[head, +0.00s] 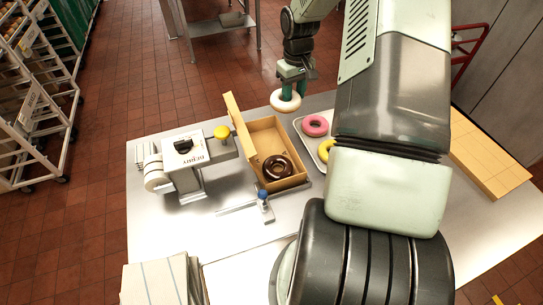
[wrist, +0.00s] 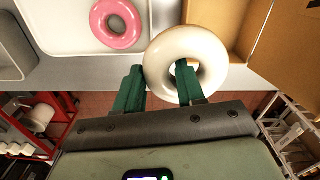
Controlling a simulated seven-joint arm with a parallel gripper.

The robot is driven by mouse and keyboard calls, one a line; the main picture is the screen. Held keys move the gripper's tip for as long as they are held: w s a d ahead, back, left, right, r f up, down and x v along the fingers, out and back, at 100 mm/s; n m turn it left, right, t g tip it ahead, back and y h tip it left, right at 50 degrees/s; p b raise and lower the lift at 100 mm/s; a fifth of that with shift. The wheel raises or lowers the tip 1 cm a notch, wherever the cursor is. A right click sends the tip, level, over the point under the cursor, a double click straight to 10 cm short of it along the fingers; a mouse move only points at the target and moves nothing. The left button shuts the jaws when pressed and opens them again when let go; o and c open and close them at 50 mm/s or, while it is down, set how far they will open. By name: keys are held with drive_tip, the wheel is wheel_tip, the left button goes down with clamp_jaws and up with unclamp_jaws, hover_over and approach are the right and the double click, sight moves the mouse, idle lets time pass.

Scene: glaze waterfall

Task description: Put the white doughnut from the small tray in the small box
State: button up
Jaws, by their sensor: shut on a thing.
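My gripper (head: 291,88) is shut on the white doughnut (head: 285,103), with one green finger through its hole and one outside the ring. In the wrist view the white doughnut (wrist: 187,50) hangs at the tips of my gripper (wrist: 160,78). The small box (head: 268,129) stands open on the table, to the left of and nearer than the held doughnut, with a chocolate doughnut (head: 277,167) inside at its near end. The small tray (head: 301,127) is to the right of the box and is partly hidden by my arm.
A pink doughnut (head: 315,125) and a yellow doughnut (head: 326,150) lie on the tray. A machine with a yellow knob (head: 221,132) stands left of the box. A blue-knobbed fixture (head: 262,194) is at the box's near side. The box's raised lid (head: 235,118) stands on its left.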

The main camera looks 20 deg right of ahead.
drive_tip(key=a+n, duration=0.7)
drive_tip(key=a, duration=0.1)
drive_tip(key=shift+s+a+f, duration=0.1)
drive_tip(key=shift+s+f, duration=0.05)
drive_tip(key=shift+f, duration=2.15)
drive_tip(key=shift+s+f, duration=0.1)
drive_tip(key=shift+f, duration=2.2)
drive_tip(key=shift+f, duration=0.1)
drive_tip(key=shift+f, duration=0.5)
drive_tip(key=o, duration=0.8)
drive_tip(key=shift+c, duration=0.2)
drive_tip(key=shift+r, duration=0.15)
wheel_tip(320, 180, up, 13)
